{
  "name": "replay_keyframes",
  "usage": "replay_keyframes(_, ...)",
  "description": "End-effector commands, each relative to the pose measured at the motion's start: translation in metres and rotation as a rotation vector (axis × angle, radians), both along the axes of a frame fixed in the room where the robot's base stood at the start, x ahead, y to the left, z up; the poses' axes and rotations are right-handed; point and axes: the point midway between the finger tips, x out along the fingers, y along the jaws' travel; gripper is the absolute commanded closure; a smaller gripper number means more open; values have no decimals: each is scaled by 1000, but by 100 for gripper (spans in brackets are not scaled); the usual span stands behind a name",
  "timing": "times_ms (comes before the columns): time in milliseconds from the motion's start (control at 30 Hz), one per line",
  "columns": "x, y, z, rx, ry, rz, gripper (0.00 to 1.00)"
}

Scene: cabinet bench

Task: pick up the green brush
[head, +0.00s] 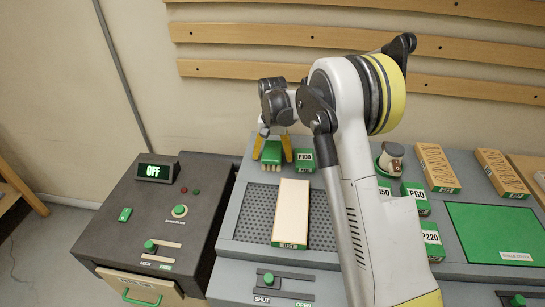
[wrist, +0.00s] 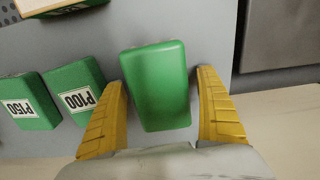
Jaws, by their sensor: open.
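The green brush (head: 272,154) stands on the grey bench top, behind the perforated panel, with pale bristle ends at its front in the head view. My gripper (head: 272,150) reaches down over it with its yellow fingers apart. In the wrist view the brush (wrist: 155,85) shows as a green rounded block between the two yellow fingers of my gripper (wrist: 163,105). There is a small gap on each side, so the fingers do not appear to grip it. My arm hides part of the bench in the head view.
A green P100 block (head: 305,159) stands close beside the brush; it also shows in the wrist view (wrist: 78,95), near one finger. A P150 block (wrist: 28,102) is beyond it. A wooden block (head: 291,213) lies on the perforated panel (head: 255,212). A dark control box (head: 150,205) is at left.

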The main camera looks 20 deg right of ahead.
Motion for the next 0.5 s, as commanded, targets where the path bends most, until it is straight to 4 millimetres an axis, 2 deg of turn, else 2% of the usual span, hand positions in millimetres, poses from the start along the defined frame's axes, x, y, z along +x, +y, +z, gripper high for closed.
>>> replay_keyframes(33,0,0,0,0,0,0,24)
replay_keyframes(200,0,0,1,0,0,0,76)
replay_keyframes(500,0,0,2,0,0,0,78)
